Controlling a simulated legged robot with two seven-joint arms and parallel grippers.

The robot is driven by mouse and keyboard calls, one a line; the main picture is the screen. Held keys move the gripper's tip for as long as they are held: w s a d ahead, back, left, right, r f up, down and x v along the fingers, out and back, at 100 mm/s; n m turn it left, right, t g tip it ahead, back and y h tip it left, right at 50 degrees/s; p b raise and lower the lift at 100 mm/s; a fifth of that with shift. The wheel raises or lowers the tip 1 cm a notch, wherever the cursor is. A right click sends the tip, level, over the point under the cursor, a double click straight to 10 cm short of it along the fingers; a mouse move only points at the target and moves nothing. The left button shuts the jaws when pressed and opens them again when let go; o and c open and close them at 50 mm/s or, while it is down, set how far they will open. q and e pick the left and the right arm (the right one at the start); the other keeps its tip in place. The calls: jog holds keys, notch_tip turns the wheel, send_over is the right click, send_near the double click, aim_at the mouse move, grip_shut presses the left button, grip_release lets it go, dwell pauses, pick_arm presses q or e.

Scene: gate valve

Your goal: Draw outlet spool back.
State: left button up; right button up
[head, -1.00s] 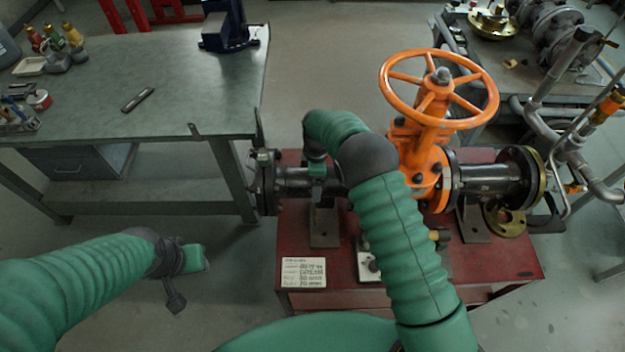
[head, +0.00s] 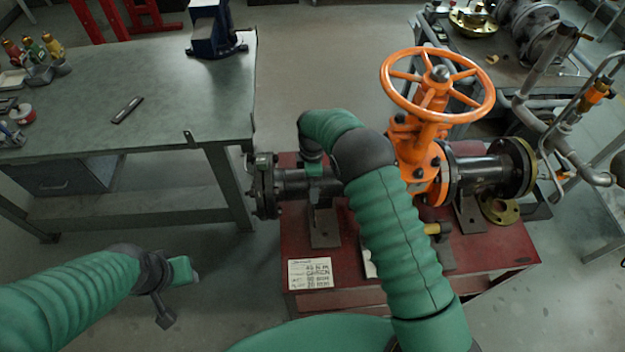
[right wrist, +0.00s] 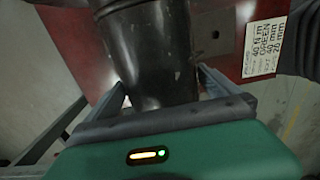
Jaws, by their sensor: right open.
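A dark spool (head: 290,182) lies level on the left of the orange gate valve (head: 424,165), with a bolted flange (head: 264,186) at its left end. Another dark spool (head: 482,176) is on the valve's right. I cannot tell by marking which is the outlet. My right gripper (head: 315,168) is at the left spool, near its middle. In the right wrist view the open fingers (right wrist: 162,82) stand on either side of the dark pipe (right wrist: 152,45); contact is unclear. My left gripper (head: 184,271) hangs in free space at lower left, its fingers not readable.
The red stand (head: 350,270) carries the valve and a white label card (head: 310,273). A grey workbench (head: 120,120) has its right edge close to the left flange. A brass ring (head: 499,209) lies at the stand's right. Pipework (head: 560,125) stands at far right.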

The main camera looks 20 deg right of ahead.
notch_tip(320, 180, up, 16)
jog(key=shift+d+r, duration=0.15)
jog(key=shift+r, duration=0.1)
jog(key=shift+d, duration=0.15)
jog(key=s+d+f+m+t, duration=0.1)
jog(key=s+m, duration=0.7)
jog(key=s, duration=0.5)
jog(key=s+d+f+m+t, duration=0.1)
jog(key=s+m, duration=0.6)
jog(key=s, duration=0.5)
jog(key=shift+s+d+f+m+t, duration=0.2)
jog(key=shift+s+f+m+t, duration=0.1)
jog(key=shift+s+m, duration=0.1)
